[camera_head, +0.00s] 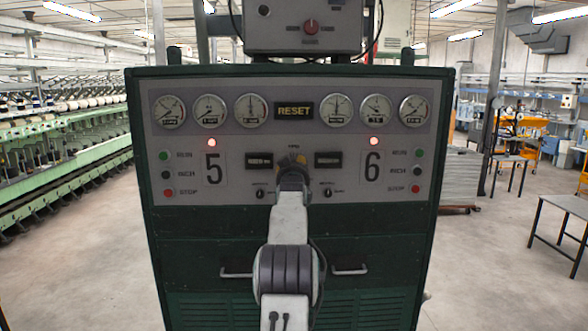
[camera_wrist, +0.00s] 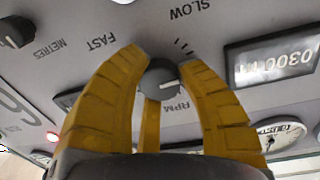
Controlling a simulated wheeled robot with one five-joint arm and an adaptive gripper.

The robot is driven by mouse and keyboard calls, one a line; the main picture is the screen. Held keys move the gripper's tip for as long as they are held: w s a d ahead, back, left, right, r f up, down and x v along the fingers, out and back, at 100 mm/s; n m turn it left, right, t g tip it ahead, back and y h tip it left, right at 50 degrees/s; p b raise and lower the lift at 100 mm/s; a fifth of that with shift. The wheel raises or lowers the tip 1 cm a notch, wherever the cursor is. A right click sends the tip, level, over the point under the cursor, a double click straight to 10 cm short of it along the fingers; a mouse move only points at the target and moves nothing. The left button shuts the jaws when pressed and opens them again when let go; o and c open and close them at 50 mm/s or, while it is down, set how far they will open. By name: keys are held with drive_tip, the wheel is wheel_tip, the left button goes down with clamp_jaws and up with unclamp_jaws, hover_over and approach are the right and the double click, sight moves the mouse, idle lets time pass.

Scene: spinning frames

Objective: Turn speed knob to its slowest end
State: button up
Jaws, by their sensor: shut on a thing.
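The speed knob (camera_wrist: 161,75) is a small dark round knob on the grey control panel (camera_head: 225,183). In the wrist view it sits between the yellow fingers of my gripper (camera_wrist: 164,62), which are shut on it. A pale pointer mark shows on the knob's lower right side, near the right finger. The word SLOW (camera_wrist: 190,10) is printed above right of the knob, with several tick marks below it. FAST (camera_wrist: 101,42) is at its left, and RPM (camera_wrist: 174,107) at its lower right. In the head view my gripper (camera_head: 292,161) hides the knob.
A counter display (camera_wrist: 273,57) lies right of the knob in the wrist view, and a dark METRES knob (camera_wrist: 15,32) lies far left. Gauges (camera_head: 250,110) line the panel top. Drawer handles (camera_head: 350,271) project below. Open floor flanks the green cabinet (camera_head: 190,240).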

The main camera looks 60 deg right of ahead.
drive_tip(key=shift+r, duration=0.1)
drive_tip(key=c, duration=0.4)
drive_tip(key=shift+c, duration=0.3)
drive_tip(key=shift+n+b, duration=1.05)
drive_tip(key=shift+n, duration=0.05)
drive_tip(key=n+b, duration=0.1)
drive_tip(key=n, duration=0.4)
drive_tip(key=shift+a+r+n+b, duration=0.1)
drive_tip(key=shift+n+b, duration=0.2)
drive_tip(key=shift+n, duration=0.1)
drive_tip(key=o, duration=1.2)
drive_tip(key=shift+w, duration=0.1)
